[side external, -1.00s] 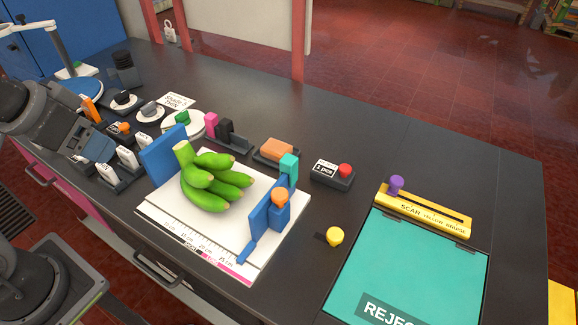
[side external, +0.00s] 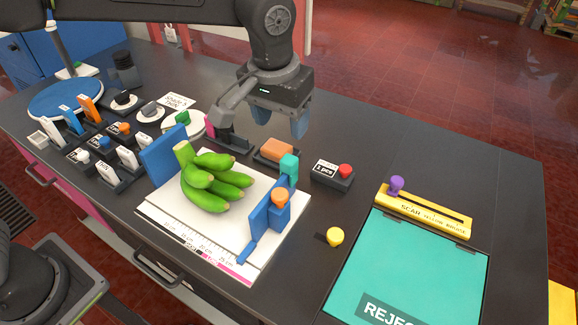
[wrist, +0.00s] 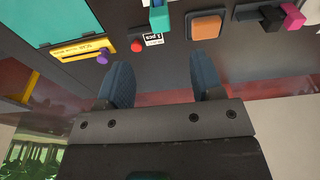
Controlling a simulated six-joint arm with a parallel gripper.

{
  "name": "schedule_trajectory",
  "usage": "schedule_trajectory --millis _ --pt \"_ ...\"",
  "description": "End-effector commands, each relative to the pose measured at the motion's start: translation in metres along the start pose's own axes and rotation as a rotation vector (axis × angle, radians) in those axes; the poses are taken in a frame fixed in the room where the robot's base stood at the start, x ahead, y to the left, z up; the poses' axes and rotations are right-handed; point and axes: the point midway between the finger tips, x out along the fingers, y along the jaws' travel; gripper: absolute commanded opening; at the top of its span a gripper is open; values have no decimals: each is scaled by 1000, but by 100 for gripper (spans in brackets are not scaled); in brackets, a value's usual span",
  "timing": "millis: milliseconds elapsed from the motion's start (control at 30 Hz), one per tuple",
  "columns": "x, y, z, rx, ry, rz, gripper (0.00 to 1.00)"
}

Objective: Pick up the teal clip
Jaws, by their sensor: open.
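The teal clip (side external: 289,166) sits at the top of the upright blue stop (side external: 270,216) on the right side of the white measuring board. It also shows at the top of the wrist view (wrist: 159,18), just beyond and between my two blue fingertips. My gripper (side external: 280,124) hangs above the back of the bench, behind the clip and apart from it. Its blue fingers (wrist: 163,64) are spread wide with nothing between them.
Green bananas (side external: 210,180) lie on the white board (side external: 172,210), left of the clip. An orange block (side external: 277,149) in a dark tray and a box with a red button (side external: 345,171) stand nearby. The teal reject panel (side external: 405,268) is at right.

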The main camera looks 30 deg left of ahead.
Motion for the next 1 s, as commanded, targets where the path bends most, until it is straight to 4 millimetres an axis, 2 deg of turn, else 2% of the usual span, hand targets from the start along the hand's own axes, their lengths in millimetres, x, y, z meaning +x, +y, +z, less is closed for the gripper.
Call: schedule_trajectory --millis 167,400,733,1000 --pt "23 2 -1 -1 -6 -4 61" --pt "68 1 -1 -1 -5 -3 61" --pt "96 1 -2 -1 -3 -2 61" --pt "133 0 -6 0 -4 -1 61"
